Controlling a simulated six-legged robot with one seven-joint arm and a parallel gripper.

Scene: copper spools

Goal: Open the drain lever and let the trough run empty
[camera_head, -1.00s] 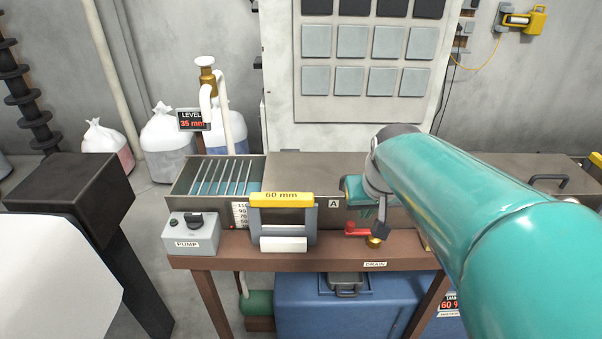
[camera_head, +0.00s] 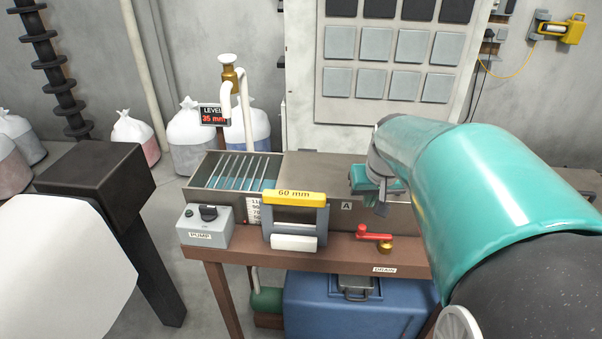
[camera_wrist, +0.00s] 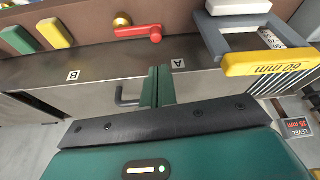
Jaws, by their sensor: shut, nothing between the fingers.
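The red drain lever (camera_head: 374,235) lies along the trough's front, pointing left from its brass valve (camera_head: 386,248), above the DRAIN label (camera_head: 384,269). The lever (camera_wrist: 138,31) and brass valve (camera_wrist: 122,20) also show in the wrist view. The trough (camera_head: 300,196) has an open barred section at left with bluish liquid; the level display (camera_head: 212,117) reads 35 mm. My gripper (camera_head: 382,208) is shut and empty, above and apart from the lever.
A yellow-topped 60 mm frame (camera_head: 294,198) stands left of the lever, with the pump box (camera_head: 206,226) further left. Yellow and green blocks (camera_wrist: 54,33) lie on the valve's other side in the wrist view. A blue tank (camera_head: 340,310) sits below.

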